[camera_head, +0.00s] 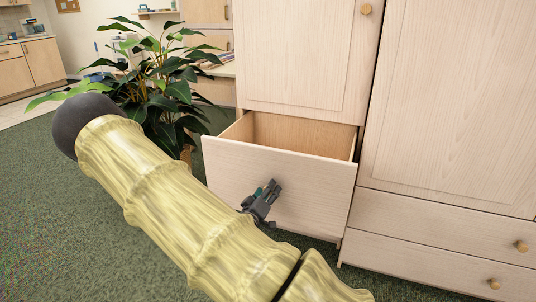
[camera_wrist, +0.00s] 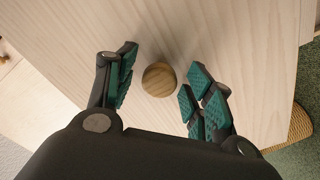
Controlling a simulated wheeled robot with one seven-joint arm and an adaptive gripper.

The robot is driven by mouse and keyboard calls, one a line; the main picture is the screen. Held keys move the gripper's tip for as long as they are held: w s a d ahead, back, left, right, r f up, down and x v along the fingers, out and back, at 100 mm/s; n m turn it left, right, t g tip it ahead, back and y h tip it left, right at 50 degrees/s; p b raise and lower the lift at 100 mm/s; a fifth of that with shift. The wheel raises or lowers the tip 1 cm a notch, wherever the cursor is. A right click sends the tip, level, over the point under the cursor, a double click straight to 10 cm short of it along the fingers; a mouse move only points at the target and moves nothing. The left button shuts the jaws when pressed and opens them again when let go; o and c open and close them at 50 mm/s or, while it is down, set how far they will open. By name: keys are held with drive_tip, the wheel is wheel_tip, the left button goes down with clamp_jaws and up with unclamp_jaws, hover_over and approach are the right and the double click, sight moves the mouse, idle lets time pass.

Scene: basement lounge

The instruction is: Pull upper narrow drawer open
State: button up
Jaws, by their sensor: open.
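A pale wooden drawer (camera_head: 315,180) below the left cabinet door is pulled well out, and its empty-looking inside shows. My gripper (camera_head: 270,188) is in front of this drawer's face. In the wrist view, a round wooden knob (camera_wrist: 158,79) on a pale front lies between the fingers of my gripper (camera_wrist: 163,68). The fingers are spread, with gaps on both sides of the knob. In the head view my arm and gripper hide that knob. At right, an upper narrow drawer (camera_head: 440,219) with a knob (camera_head: 521,246) is shut, above a lower narrow drawer (camera_head: 430,258), also shut.
A leafy plant (camera_head: 160,85) stands left of the open drawer, close to my arm. Tall cabinet doors (camera_head: 455,90) rise above the drawers. Green carpet (camera_head: 50,200) is clear at left. A kitchen counter (camera_head: 30,62) stands far back left.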

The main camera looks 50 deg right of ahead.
drive_tip(key=v, duration=1.1)
drive_tip(key=shift+a, duration=0.3)
drive_tip(key=s+a+f+n+g+y, duration=0.1)
drive_tip(key=s+a+f+y, duration=0.25)
drive_tip(key=f, duration=0.45)
drive_tip(key=s+a+f+n+y, duration=0.1)
drive_tip(key=s+a+f+y, duration=0.15)
drive_tip(key=a+f, duration=0.35)
drive_tip(key=s+a+f+n+g+y, duration=0.1)
drive_tip(key=s+a+f+y, duration=0.25)
drive_tip(key=f, duration=0.55)
drive_tip(key=s+a+f+n+g+y, duration=0.1)
drive_tip(key=s+a+f+y, duration=0.2)
drive_tip(key=s+a, duration=0.25)
drive_tip(key=s+a+f+g+y, duration=0.1)
drive_tip(key=s+a+f+y, duration=0.1)
drive_tip(key=s+a, duration=0.3)
drive_tip(key=s+a+f+n+g+y, duration=0.1)
drive_tip(key=s+a+f+g+y, duration=0.15)
drive_tip(key=a, duration=0.45)
wheel_tip(320, 180, up, 28)
drive_tip(key=p, duration=2.8)
drive_tip(key=shift+s+t, duration=0.2)
drive_tip(key=shift+t, duration=0.25)
drive_tip(key=shift+d, duration=0.15)
drive_tip(key=shift+c, duration=0.3)
